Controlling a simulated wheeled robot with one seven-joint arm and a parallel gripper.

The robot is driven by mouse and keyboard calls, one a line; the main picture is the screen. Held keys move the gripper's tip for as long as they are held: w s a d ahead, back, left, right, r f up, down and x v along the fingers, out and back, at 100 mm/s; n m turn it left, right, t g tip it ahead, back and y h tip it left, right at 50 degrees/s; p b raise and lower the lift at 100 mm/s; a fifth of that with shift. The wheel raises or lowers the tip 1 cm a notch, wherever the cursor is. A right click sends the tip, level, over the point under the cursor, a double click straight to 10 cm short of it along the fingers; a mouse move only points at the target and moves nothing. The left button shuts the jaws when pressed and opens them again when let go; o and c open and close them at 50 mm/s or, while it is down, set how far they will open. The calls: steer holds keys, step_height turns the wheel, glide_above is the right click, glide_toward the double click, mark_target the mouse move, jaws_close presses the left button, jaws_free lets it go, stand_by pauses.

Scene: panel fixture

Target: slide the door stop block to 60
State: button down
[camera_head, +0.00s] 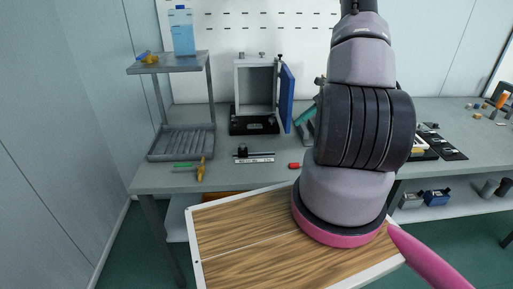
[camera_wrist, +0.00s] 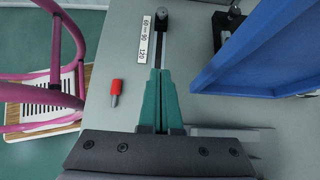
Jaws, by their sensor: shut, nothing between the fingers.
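The door stop block (camera_wrist: 162,13) is a small dark block with a round knob at the far end of a slotted rail (camera_wrist: 158,48). A white scale strip (camera_wrist: 145,38) marked 60, 90, 120 lies beside the rail; the block is near its 60 end, exact reading unclear. In the head view the block (camera_head: 242,150) is at the left end of its scale (camera_head: 254,160). My gripper (camera_wrist: 160,72) has teal fingers, shut and empty, over the near end of the rail, apart from the block. In the head view my gripper (camera_head: 306,115) is partly hidden by my arm.
A cabinet (camera_head: 256,88) with an open blue door (camera_head: 287,97) stands behind the rail; the door (camera_wrist: 265,50) is close to my gripper's right in the wrist view. A red marker-like piece (camera_wrist: 116,90) lies left. A grey shelf stand (camera_head: 180,143) stands at far left.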

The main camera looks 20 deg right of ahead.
glide_toward(253, 155)
steer(key=x, duration=0.3)
steer(key=shift+d+f, duration=0.15)
steer(key=shift+f, duration=0.15)
steer(key=a, duration=0.1)
steer(key=w+a, duration=0.1)
steer(key=a, duration=0.1)
steer(key=shift+a+f, duration=0.15)
steer(key=shift+f, duration=0.05)
steer(key=shift+w+a, duration=0.15)
steer(key=shift+a, duration=0.3)
steer(key=shift+w+a, duration=0.15)
steer(key=shift+a, duration=0.45)
steer(key=shift+d, duration=0.1)
